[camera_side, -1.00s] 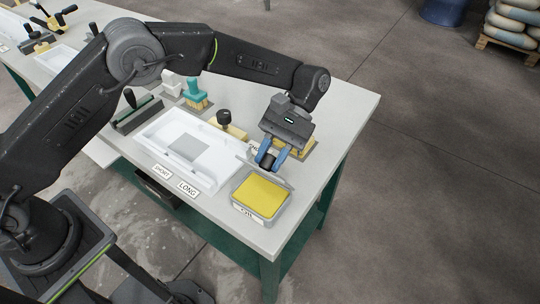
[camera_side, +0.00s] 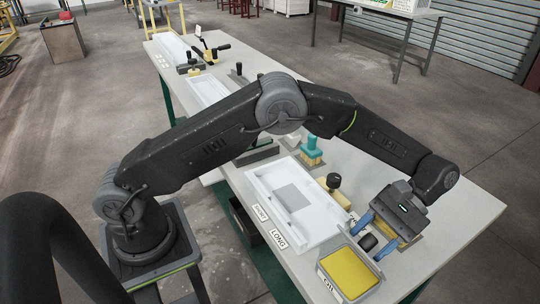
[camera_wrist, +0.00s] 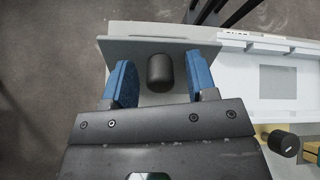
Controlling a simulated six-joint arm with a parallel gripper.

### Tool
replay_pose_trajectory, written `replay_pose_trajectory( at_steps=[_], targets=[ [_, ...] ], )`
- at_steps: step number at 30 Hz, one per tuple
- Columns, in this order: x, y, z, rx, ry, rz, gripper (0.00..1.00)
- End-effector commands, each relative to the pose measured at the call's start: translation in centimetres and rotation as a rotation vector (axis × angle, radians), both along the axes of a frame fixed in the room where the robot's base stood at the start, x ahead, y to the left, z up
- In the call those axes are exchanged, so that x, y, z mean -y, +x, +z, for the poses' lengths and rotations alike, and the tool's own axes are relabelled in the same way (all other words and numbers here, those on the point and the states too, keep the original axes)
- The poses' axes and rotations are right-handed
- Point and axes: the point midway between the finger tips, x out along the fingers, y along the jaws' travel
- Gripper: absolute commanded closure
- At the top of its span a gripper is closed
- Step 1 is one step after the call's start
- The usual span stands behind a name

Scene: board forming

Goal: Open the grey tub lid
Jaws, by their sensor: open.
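The grey tub (camera_side: 337,291), labelled OIL, stands at the near right of the bench with its yellow inside (camera_side: 353,272) showing. Its grey lid (camera_side: 357,246) is raised at the tub's back edge. In the wrist view the lid (camera_wrist: 122,44) faces me, its black knob (camera_wrist: 160,73) sticking out. The knob also shows in the side view (camera_side: 368,242). My gripper (camera_wrist: 160,66) is open, with a blue finger on each side of the knob and visible gaps between. In the side view my gripper (camera_side: 374,236) is behind the lid. The wrist view hides the tub's inside.
A white tray (camera_side: 259,193) with a grey sheet (camera_side: 292,197) lies left of the tub, SHORT and LONG cards (camera_side: 278,239) at its front. A black-knobbed tool (camera_side: 333,182) and a teal-handled brush (camera_side: 312,148) stand behind it. The bench's right end is clear.

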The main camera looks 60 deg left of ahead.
Motion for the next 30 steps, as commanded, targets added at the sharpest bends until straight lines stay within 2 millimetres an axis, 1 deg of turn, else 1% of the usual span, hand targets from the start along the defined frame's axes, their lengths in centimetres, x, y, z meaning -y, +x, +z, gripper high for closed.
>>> replay_pose_trajectory(
  at_steps=[5,10,21,30],
  targets=[
    [0.0,-0.9,0.1,0.095,0.000,-0.003,0.48],
    [0.0,-2.0,-0.3,0.245,0.000,-0.003,0.48],
    [0.0,-4.3,-1.6,0.575,-0.001,-0.005,0.48],
    [0.0,-5.7,-3.3,0.840,-0.001,-0.004,0.48]
  ],
)
